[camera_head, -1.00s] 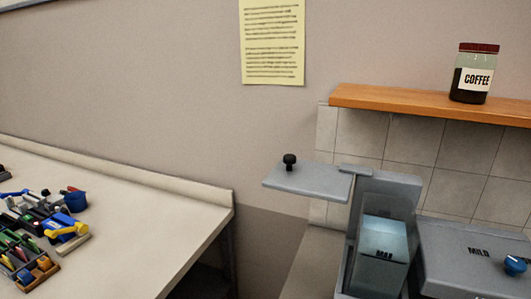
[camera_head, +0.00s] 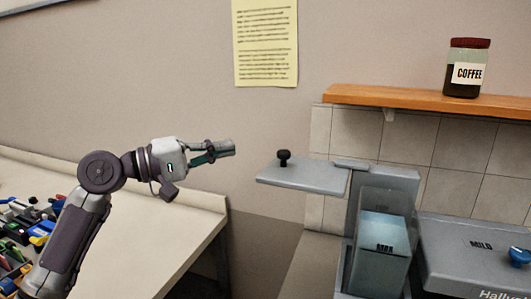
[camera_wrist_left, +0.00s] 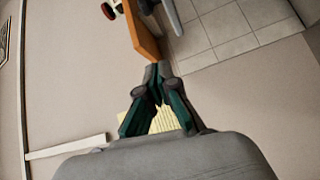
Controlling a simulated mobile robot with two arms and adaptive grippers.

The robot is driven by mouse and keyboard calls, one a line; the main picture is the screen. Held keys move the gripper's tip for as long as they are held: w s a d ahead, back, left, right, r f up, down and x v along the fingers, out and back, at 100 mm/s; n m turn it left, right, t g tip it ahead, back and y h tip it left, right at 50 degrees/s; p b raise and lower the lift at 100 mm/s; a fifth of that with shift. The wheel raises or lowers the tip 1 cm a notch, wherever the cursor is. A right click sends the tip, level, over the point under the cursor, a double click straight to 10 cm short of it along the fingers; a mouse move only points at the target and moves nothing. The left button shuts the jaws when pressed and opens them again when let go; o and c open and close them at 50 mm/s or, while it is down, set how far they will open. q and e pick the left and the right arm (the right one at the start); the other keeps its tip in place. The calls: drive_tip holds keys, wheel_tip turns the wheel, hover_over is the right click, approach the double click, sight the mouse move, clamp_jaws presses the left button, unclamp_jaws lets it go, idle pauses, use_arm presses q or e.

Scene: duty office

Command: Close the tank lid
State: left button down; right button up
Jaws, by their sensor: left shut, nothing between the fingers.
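The grey tank lid (camera_head: 305,176) stands open, sticking out level to the left of the tank at its hinge, with a black knob (camera_head: 284,156) on its upper face. The grey tank (camera_head: 378,220) is open at the top, and a pale blue block with dark lettering (camera_head: 383,237) shows at its front. My left gripper (camera_head: 233,147) is shut and empty in the head view, to the left of the lid and a little higher, apart from it. Its fingertips meet in the left wrist view (camera_wrist_left: 157,70). My right gripper is not in view.
A grey box marked MILD (camera_head: 472,255) with a blue knob stands right of the tank. An orange shelf (camera_head: 420,102) with a coffee jar (camera_head: 467,68) hangs above. A yellow note (camera_head: 266,42) is on the wall. The left counter (camera_head: 170,230) holds a cluttered organiser.

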sight(270, 162)
use_arm(q)
drive_tip(key=d+p, duration=0.3)
drive_tip(key=d, duration=0.1)
drive_tip(key=d+p, duration=0.2)
drive_tip(key=d, duration=0.3)
drive_tip(key=shift+w+d+r+p, duration=0.1)
drive_tip(key=shift+w+r+p, duration=0.1)
drive_tip(key=shift+p, duration=0.2)
drive_tip(key=shift+d+f, duration=0.1)
drive_tip(key=shift+f, duration=0.05)
drive_tip(key=shift+w, duration=0.1)
